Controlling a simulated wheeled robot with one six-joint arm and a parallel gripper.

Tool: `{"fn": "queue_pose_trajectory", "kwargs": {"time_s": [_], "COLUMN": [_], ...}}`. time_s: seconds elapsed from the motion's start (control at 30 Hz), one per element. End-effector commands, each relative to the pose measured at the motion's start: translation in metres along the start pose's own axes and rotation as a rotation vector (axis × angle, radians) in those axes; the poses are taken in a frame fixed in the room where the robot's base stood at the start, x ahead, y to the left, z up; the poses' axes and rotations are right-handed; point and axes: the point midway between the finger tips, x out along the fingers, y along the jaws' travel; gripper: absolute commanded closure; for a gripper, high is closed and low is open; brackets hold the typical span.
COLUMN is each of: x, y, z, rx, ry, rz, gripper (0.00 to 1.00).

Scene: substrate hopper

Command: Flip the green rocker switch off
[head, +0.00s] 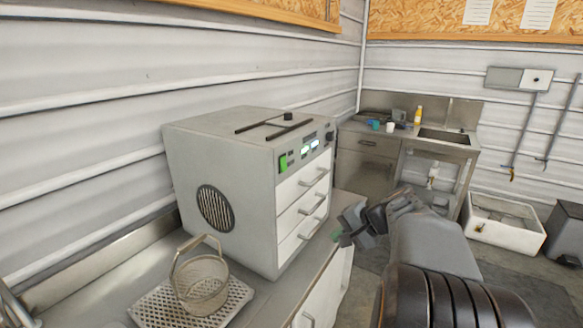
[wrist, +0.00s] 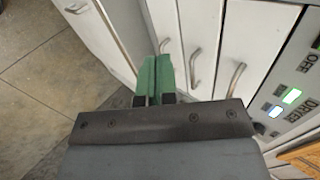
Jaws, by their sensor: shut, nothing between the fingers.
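The green rocker switch (head: 283,162) sits at the left end of the control strip on the front of a light grey cabinet (head: 219,148). It is small, and I cannot tell which way it is tipped. My gripper (head: 338,235) is to the right of the cabinet's drawer front, lower than the switch and apart from it. In the wrist view its green fingertips (wrist: 155,75) are together and empty, in front of the drawer fronts. The wrist view shows part of the control panel (wrist: 290,95) with lit displays and the words OFF and DRYER. The green switch is not visible there.
Three drawers with bar handles (head: 313,202) stick out below the control strip. A wire basket (head: 203,283) stands on a perforated tray (head: 236,293) left of the cabinet, on the metal counter. A sink unit (head: 445,137) and white bin (head: 503,225) are farther back. Floor right of the counter is open.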

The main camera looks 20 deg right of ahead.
Motion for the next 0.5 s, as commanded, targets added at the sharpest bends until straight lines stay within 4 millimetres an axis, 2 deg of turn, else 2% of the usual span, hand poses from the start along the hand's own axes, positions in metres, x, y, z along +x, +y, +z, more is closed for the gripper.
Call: {"fn": "queue_pose_trajectory", "kwargs": {"time_s": [0.03, 0.1, 0.2, 0.4, 0.5], "x": [-0.011, -0.026, -0.043, -0.07, -0.077], "y": [-0.011, -0.03, -0.057, -0.102, -0.113], "z": [-0.016, -0.031, -0.043, -0.044, -0.042], "rx": [0.036, 0.059, 0.056, -0.004, -0.024], "ry": [0.012, 0.021, 0.023, 0.009, 0.002], "rz": [-0.089, -0.211, -0.362, -0.567, -0.62], "gripper": [1.0, 1.0, 1.0, 1.0, 1.0]}}
